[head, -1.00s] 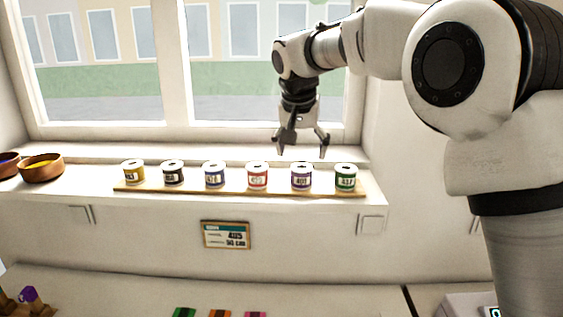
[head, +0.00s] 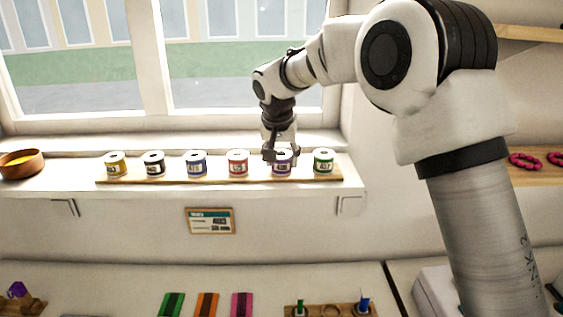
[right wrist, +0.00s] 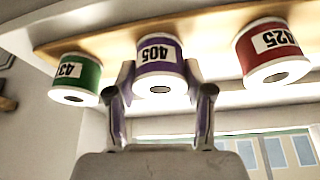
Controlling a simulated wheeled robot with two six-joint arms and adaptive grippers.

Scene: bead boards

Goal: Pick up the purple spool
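The purple spool (head: 282,168) stands on a wooden strip on the window ledge, second from the right in its row. It also shows in the right wrist view (right wrist: 160,68), with a white label reading 405. My right gripper (head: 281,154) has come down over it from above. In the right wrist view its fingers (right wrist: 160,82) lie one on each side of the spool and look pressed against it. The spool still appears upright on the strip. My left gripper is not in view.
The green spool (head: 323,161) and the red spool (head: 237,163) stand close on either side. Blue (head: 195,163), black (head: 154,164) and yellow (head: 115,164) spools are farther left on the wooden strip (head: 216,181). A wooden bowl (head: 20,164) sits at the ledge's left. The window is behind.

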